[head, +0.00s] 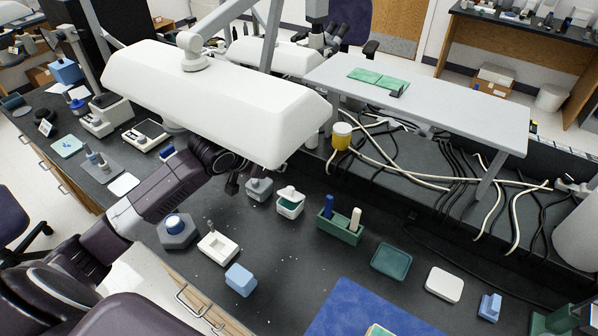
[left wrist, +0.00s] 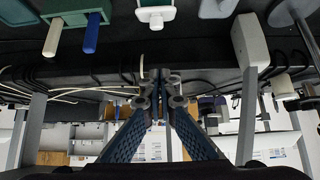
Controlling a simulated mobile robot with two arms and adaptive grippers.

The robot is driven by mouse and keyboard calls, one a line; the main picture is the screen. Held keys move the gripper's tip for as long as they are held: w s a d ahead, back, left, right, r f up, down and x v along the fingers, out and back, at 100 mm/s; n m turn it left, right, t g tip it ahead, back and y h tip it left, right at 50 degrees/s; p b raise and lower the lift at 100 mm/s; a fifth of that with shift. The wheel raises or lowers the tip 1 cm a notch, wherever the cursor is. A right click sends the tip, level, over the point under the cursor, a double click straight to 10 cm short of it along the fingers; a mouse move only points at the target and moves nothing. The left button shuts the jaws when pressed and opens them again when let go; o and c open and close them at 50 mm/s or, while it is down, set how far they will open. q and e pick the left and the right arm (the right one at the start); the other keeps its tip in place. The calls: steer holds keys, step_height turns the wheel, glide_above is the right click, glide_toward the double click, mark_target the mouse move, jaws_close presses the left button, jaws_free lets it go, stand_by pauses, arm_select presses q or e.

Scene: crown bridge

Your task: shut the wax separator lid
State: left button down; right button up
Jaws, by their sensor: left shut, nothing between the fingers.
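A small white box with a teal inside, which looks like the wax separator (head: 290,207), stands on the dark bench right of my left gripper. Its white lid (head: 289,192) appears raised at the back, leaving the teal inside showing; the exact lid angle is hard to tell. The box also shows upside down at the top of the left wrist view (left wrist: 155,14). My left gripper (head: 232,186) is shut and empty, under the lamp's edge, apart from the box. Its closed fingers show in the left wrist view (left wrist: 163,76). My right gripper is not in view.
A grey container (head: 259,190) stands between gripper and box. A green rack (head: 340,229) holds a blue and a white piece to the right. A large white lamp head (head: 215,95) hangs above. A white tray (head: 218,248) and blue box (head: 240,281) lie in front.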

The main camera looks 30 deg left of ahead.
arm_select(q)
steer(key=p, duration=0.2)
glide_above(288, 188)
steer(key=w, duration=0.2)
step_height(288, 188, down, 6)
steer(key=shift+d+f, duration=0.1)
steer(key=shift+d, duration=0.05)
steer(key=f, duration=0.1)
steer(key=s+f, duration=0.1)
steer(key=f+p, duration=0.1)
steer(key=shift+s, duration=0.25)
steer(key=shift+s+f, duration=0.2)
steer(key=shift+f, duration=0.15)
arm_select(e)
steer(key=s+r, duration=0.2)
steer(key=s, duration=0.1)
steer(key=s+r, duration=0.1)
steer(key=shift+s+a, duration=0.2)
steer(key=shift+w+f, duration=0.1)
